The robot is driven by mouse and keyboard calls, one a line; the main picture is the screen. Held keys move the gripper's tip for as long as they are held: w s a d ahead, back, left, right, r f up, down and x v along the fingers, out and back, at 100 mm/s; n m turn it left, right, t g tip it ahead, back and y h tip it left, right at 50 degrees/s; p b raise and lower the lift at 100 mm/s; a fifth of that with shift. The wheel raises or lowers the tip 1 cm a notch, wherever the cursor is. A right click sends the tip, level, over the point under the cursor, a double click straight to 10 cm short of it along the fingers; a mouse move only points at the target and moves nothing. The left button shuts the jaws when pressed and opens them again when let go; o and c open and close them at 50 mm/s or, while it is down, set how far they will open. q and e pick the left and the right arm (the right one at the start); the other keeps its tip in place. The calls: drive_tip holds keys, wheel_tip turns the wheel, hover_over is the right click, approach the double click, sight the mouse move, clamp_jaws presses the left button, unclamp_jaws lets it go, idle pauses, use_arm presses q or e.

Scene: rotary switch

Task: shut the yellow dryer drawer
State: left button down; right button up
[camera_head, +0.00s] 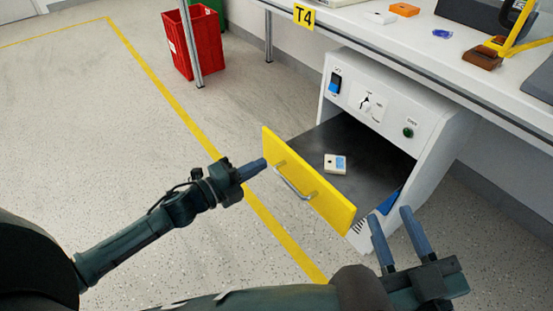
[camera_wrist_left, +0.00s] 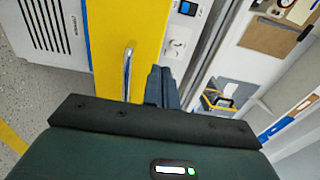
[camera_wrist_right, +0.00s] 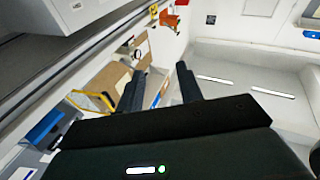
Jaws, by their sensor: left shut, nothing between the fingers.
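The yellow dryer drawer stands pulled out of the white dryer (camera_head: 440,118), its yellow front (camera_head: 335,208) facing me with a metal handle (camera_head: 293,187). A small white-and-blue box (camera_head: 334,168) lies on its dark floor. My left gripper (camera_head: 262,164) is shut and empty, its fingertips close to the front's upper left edge; I cannot tell whether they touch. In the left wrist view its fingers (camera_wrist_left: 161,72) appear beside the yellow front (camera_wrist_left: 112,20) and handle (camera_wrist_left: 127,70). My right gripper (camera_head: 392,217) is open and empty, right of the drawer front; its fingers (camera_wrist_right: 157,72) also show in the right wrist view.
The dryer stands under a white table (camera_head: 390,38) marked T4, which carries several items. A blue part (camera_head: 388,203) shows by the drawer's right side. A red bin (camera_head: 200,45) stands at the back left. The floor left of the drawer is clear, with yellow lines.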

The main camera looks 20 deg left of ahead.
sight(276, 167)
use_arm(q)
drive_tip(key=b+x, duration=0.1)
drive_tip(key=x, duration=0.3)
drive_tip(key=shift+w+d+f, duration=0.1)
drive_tip(key=shift+w+d, duration=0.1)
drive_tip(key=shift+w, duration=0.05)
drive_tip(key=shift+w+d, duration=0.45)
drive_tip(key=shift+w, duration=0.1)
use_arm(e)
drive_tip(key=shift+a, duration=0.15)
